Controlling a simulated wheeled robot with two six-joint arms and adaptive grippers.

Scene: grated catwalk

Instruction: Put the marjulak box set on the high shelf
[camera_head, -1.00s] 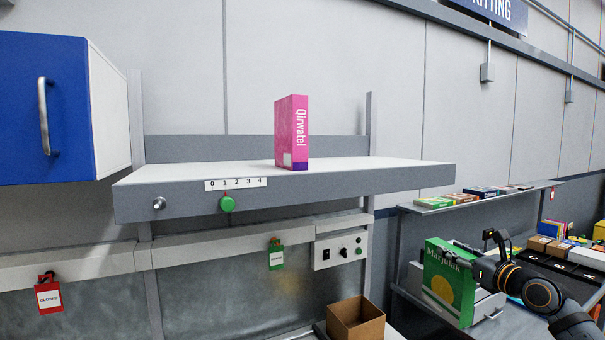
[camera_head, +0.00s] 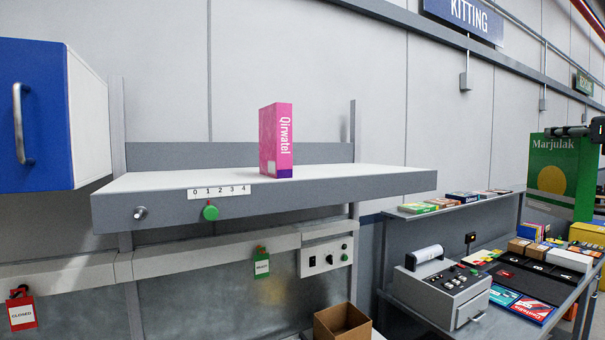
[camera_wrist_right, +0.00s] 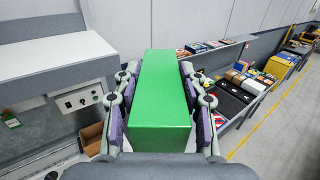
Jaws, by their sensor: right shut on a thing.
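The green Marjulak box (camera_head: 560,172), with a yellow disc on its face, is held up at the right of the head view. My right gripper (camera_head: 590,132) is shut on its upper part, partly cut off by the frame edge. In the right wrist view the green box (camera_wrist_right: 160,100) sits between both fingers of the right gripper (camera_wrist_right: 160,118). The high shelf (camera_head: 300,190) is a pale board with a grey front edge, left of the box and apart from it. A pink Qirwatel box (camera_head: 276,140) stands upright on it. My left gripper is not in view.
A blue cabinet (camera_head: 35,120) with a handle is beside the shelf's left end. Below are a brown open carton (camera_head: 342,325) and a grey device (camera_head: 440,290) on a bench. The shelf top is clear on both sides of the pink box.

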